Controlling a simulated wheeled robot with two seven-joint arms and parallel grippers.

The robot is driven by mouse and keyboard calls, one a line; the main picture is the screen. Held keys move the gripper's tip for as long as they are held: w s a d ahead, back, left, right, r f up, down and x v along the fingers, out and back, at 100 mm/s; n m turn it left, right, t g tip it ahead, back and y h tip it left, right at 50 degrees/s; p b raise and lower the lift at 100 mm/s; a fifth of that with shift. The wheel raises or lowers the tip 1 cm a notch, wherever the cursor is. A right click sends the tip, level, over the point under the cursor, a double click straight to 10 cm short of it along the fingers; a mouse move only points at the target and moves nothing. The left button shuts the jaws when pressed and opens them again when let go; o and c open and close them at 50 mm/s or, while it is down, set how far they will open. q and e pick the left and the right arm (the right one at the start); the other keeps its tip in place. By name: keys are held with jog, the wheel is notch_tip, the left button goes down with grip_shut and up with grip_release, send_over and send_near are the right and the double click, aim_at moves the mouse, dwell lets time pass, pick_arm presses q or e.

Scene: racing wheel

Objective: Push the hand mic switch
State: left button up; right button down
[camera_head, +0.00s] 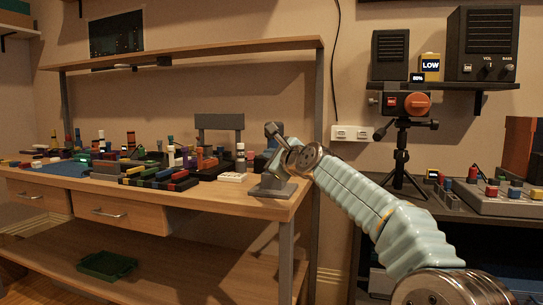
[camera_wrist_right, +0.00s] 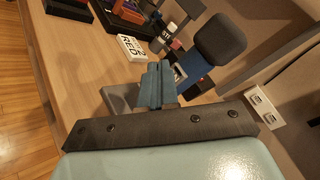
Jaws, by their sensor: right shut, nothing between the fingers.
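What looks like the hand mic has a rounded black head (camera_wrist_right: 220,38) above a blue body (camera_wrist_right: 196,68). My right gripper is shut and empty over that end of the bench. I cannot make out the mic's switch clearly. My left gripper is not in view.
A grey stand (camera_head: 274,188) sits at the bench corner under my right gripper. A white block (camera_wrist_right: 132,47) marked RED lies near it. Several small coloured parts crowd the workbench (camera_head: 258,211). A tripod device (camera_head: 405,104) and a dark side table with controls (camera_head: 500,197) stand at right.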

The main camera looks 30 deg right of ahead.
jog(key=shift+d, duration=0.1)
jog(key=shift+w+d, duration=0.2)
jog(key=shift+w, duration=0.1)
jog(key=shift+w+d, duration=0.15)
jog(key=shift+d, duration=0.1)
dwell(0.4)
jog(key=shift+a+r, duration=0.1)
jog(key=shift+s+a+p, duration=0.45)
jog(key=shift+a+p, duration=0.05)
jog(key=shift+p, duration=0.1)
